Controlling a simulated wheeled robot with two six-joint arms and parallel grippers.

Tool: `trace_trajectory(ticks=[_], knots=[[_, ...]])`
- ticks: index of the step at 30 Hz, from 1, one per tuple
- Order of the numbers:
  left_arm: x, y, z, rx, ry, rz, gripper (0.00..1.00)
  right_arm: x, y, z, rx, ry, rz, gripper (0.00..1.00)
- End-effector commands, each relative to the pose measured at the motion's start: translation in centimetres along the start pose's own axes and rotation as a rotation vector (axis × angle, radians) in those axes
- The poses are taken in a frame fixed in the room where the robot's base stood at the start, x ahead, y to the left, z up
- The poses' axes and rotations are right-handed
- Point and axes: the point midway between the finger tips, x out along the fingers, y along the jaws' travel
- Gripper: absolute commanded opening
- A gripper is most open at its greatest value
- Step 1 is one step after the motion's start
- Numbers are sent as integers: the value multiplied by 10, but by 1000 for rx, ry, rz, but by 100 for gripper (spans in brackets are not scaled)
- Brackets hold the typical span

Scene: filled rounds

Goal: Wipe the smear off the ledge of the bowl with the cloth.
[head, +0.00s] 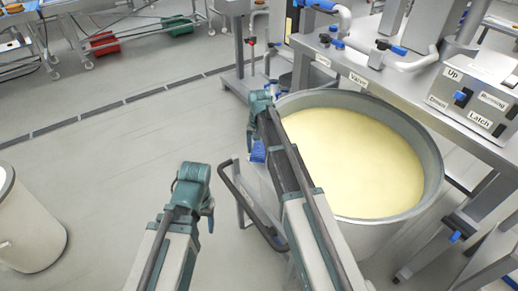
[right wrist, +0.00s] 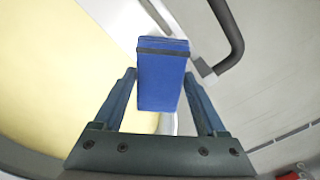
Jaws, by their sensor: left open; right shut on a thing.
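The large metal bowl (head: 432,160) holds pale yellow batter (head: 350,160) and stands right of centre in the head view; its batter also fills the left of the right wrist view (right wrist: 50,75). My right gripper (head: 259,132) is at the bowl's left side, shut on the blue cloth (right wrist: 163,75), a folded pad with a dark band. Part of the cloth (head: 258,153) shows below the gripper in the head view. My left gripper (head: 205,205) is open and empty, left of the bowl. I cannot make out the smear; my right arm hides part of the near left rim.
A dark handle bar (head: 240,205) sticks out left of the bowl. A machine frame with labels and a control box (head: 475,98) stands behind and right. A pale bin (head: 25,225) stands at far left. The floor between is clear.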

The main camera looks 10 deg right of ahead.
Motion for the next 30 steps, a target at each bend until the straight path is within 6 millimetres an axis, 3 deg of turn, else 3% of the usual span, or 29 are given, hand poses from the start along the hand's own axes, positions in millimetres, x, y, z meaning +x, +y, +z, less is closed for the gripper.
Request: trace_trajectory(ticks=[3,15,25,30], knots=[[-15,-2,1,0,0,0,60,-15,0,0,0,0,0,30],[-16,-2,1,0,0,0,60,-16,0,0,0,0,0,30],[-43,-4,2,0,0,0,60,-43,0,0,0,0,0,30],[-46,-4,3,0,0,0,60,-46,0,0,0,0,0,30]])
